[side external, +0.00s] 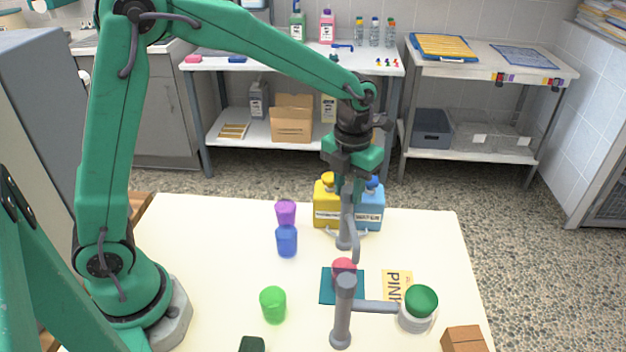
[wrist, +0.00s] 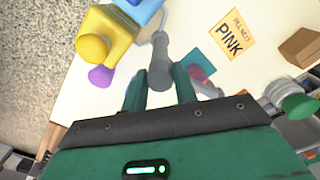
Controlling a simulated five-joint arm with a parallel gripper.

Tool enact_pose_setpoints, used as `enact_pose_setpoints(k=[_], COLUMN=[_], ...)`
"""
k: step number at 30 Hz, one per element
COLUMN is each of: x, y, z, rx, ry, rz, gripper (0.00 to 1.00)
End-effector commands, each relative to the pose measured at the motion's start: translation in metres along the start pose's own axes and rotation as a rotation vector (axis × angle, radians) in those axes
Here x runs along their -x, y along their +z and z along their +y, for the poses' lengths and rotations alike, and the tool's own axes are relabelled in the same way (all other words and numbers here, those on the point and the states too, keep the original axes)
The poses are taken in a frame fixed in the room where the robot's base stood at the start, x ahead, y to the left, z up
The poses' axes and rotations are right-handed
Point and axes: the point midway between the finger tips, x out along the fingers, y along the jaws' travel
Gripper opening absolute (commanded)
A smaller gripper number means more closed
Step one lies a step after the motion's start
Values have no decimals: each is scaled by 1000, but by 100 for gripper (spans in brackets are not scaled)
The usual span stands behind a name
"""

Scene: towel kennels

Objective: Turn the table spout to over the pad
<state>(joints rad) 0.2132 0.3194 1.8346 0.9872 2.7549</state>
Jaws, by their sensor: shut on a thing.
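A grey table spout (side external: 355,240) stands on the cream table, its bent end hanging down a little behind the pad. My gripper (side external: 350,188) is above it, shut on its upper part. In the wrist view the grey spout (wrist: 160,68) lies between my fingers (wrist: 160,90). The teal pad (side external: 328,291) lies flat in front of the spout, and its corner shows in the wrist view (wrist: 206,68). My fingers hide part of the spout.
A second grey post (side external: 342,315) stands in front of the pad, its side arm reaching a green-topped jar (side external: 418,305). Yellow (side external: 325,208) and blue (side external: 371,212) bottles stand close behind the spout. Purple, blue and green cups are left; a PINK card (side external: 397,285) is right.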

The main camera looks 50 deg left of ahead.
Motion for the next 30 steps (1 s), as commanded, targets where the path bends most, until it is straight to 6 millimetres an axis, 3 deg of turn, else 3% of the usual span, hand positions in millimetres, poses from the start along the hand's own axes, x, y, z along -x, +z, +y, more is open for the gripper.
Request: enact_pose_setpoints(k=[10, 25, 26, 28, 30], x=[2, 2, 2, 2, 2], y=[-1, -1, -1, -1, -1], z=[0, 0, 0, 0, 0], rx=[-168, -192, -192, -192, -191], ry=[0, 0, 0, 0, 0], rz=[1, 1, 1, 1, 1], gripper=[0, 0, 32, 46, 50])
